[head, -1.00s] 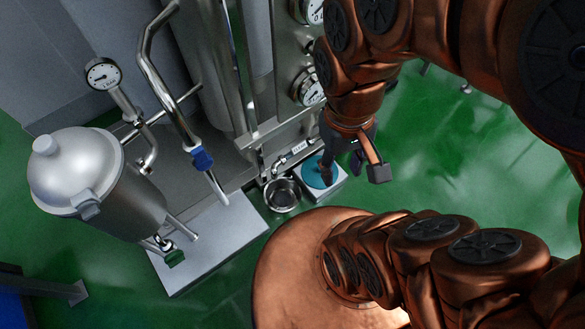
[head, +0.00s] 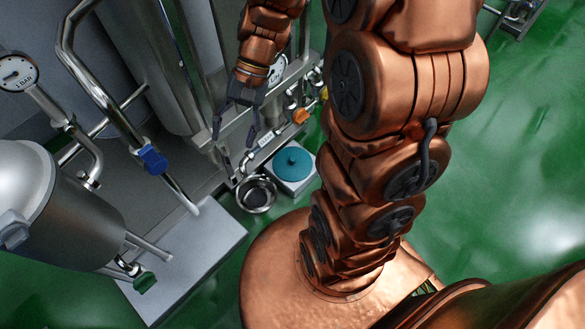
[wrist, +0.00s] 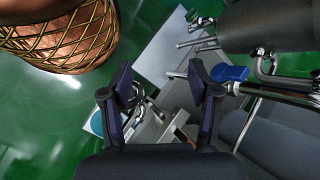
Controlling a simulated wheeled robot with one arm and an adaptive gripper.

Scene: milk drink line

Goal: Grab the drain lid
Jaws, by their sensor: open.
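The drain lid (head: 293,163) is a round teal disc with a small knob on top. It lies on a white square block (head: 298,183) on the floor, beside a round steel drain cup (head: 257,194). In the wrist view part of the teal lid (wrist: 97,123) shows at the lower left, partly hidden behind my left finger. My gripper (head: 234,134) is open and empty, its fingers apart. In the head view it is up and to the left of the lid, in front of the steel machine, and does not touch the lid. It also shows in the wrist view (wrist: 160,78).
A steel machine frame with pipes and gauges stands behind the lid. A blue-handled pipe (head: 152,160) and a steel tank (head: 65,210) are at the left, over a pale slab (head: 190,255). An orange fitting (head: 300,116) is behind the lid. Green floor is open at right.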

